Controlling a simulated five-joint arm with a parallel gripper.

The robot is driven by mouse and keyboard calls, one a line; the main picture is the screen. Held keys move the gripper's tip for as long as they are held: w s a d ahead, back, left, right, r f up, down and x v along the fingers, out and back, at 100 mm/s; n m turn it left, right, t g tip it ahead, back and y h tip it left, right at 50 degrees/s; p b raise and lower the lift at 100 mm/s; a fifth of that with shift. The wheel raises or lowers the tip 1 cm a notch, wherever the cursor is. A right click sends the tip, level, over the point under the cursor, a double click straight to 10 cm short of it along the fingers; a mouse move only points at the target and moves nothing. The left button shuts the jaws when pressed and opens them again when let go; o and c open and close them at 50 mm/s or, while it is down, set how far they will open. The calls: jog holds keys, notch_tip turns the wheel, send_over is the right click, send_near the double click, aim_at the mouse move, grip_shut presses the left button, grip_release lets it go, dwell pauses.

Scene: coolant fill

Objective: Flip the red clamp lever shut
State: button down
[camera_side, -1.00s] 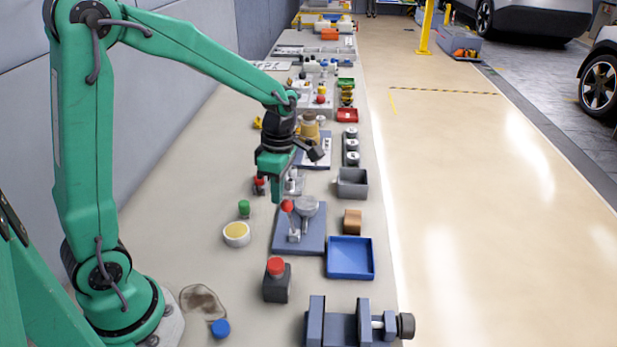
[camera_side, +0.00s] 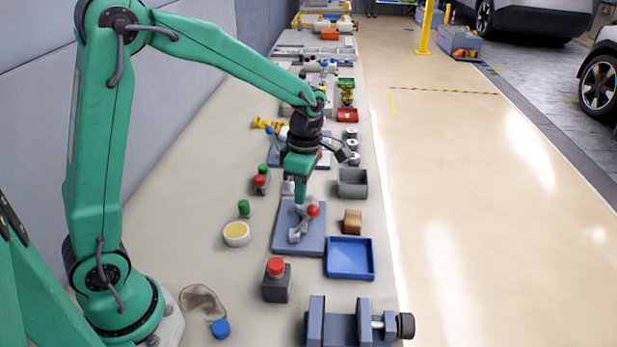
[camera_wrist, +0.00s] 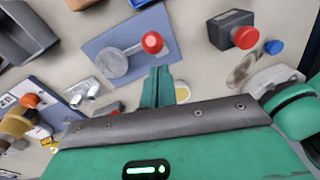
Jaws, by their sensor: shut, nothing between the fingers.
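The red ball knob (camera_side: 313,211) of the clamp lever is on a grey arm that leans right from its pivot on a blue-grey plate (camera_side: 283,240). In the wrist view the red knob (camera_wrist: 152,42) is just beyond my fingertips, and a grey round part (camera_wrist: 112,63) of the clamp lies to its left. My gripper (camera_side: 300,203) is shut and empty, low over the plate at the left of the knob. In the wrist view my shut gripper (camera_wrist: 160,72) points at the plate. I cannot tell whether it touches the lever. My fingers hide part of the clamp in the side view.
A blue tray (camera_side: 371,258) and a brown block (camera_side: 352,221) stand at the right of the plate. A red-topped dark block (camera_side: 277,287) is in front. A white round dish (camera_side: 237,241) and a green-capped item (camera_side: 244,208) are at left. A grey bin (camera_side: 352,190) stands behind.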

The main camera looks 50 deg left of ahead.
jog(key=shift+s+a+f, duration=0.25)
jog(key=shift+s+a, duration=0.1)
jog(key=shift+a+r, duration=0.1)
dwell(0.4)
jog(key=w+d+r, duration=0.3)
jog(key=w+r, duration=0.1)
jog(key=r, duration=0.6)
jog(key=shift+w, duration=0.35)
jog(key=shift+d, duration=0.1)
